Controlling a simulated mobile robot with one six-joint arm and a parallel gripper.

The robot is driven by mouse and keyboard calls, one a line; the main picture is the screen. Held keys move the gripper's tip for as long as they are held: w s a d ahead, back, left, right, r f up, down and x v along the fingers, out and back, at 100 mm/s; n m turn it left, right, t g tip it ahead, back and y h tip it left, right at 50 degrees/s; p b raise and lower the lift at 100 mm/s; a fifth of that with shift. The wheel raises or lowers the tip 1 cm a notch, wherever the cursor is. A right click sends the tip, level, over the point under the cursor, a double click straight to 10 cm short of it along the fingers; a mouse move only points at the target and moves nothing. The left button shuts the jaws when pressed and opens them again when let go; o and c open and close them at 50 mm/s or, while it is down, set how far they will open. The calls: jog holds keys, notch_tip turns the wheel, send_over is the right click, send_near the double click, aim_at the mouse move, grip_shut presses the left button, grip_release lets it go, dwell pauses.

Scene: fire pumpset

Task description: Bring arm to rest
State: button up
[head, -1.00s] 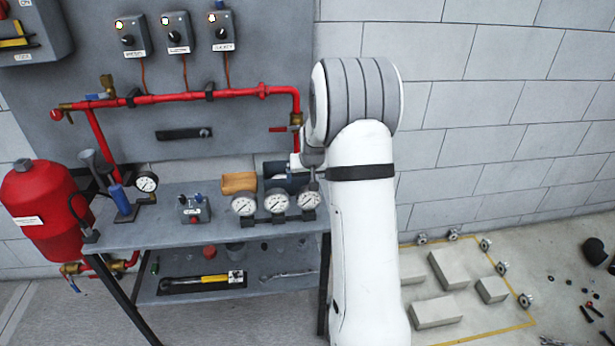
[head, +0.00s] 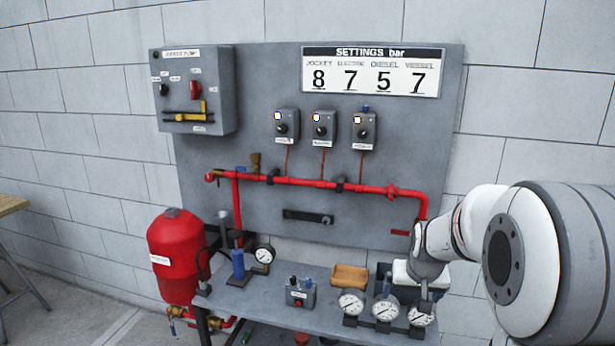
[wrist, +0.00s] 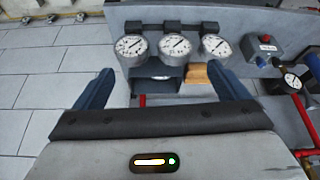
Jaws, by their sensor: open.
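My gripper (wrist: 160,72) is open and empty in the wrist view, its two dark fingers spread apart. Three round white gauges (wrist: 172,47) show beyond the fingertips, apart from them as far as I can see. In the head view my white arm comes in from the right edge, and its wrist end is above the right end of the bench (head: 255,299). The fingers are not clear there. The gauges stand along the bench front, the middle one (head: 385,307) in plain sight and the right one partly behind my arm's end.
On the bench are a control box (head: 299,293), a wooden block (head: 349,276) and a blue hand pump (head: 238,264). A red tank (head: 175,255) stands left. Behind are red pipes (head: 310,183), switch boxes and a settings board (head: 371,71). A wooden table edge (head: 12,205) shows far left.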

jog(key=s+a+r+n+g, duration=0.1)
jog(key=s+a, duration=0.3)
jog(key=s, duration=0.8)
jog(key=s+a+r+n, duration=0.1)
jog(key=s+a+r, duration=0.2)
jog(key=s, duration=0.9)
jog(key=shift+a+g+y, duration=0.4)
jog(key=shift+a, duration=0.75)
jog(key=shift+s+d+r, duration=0.1)
jog(key=shift+s+r, duration=0.05)
jog(key=shift+s, duration=0.4)
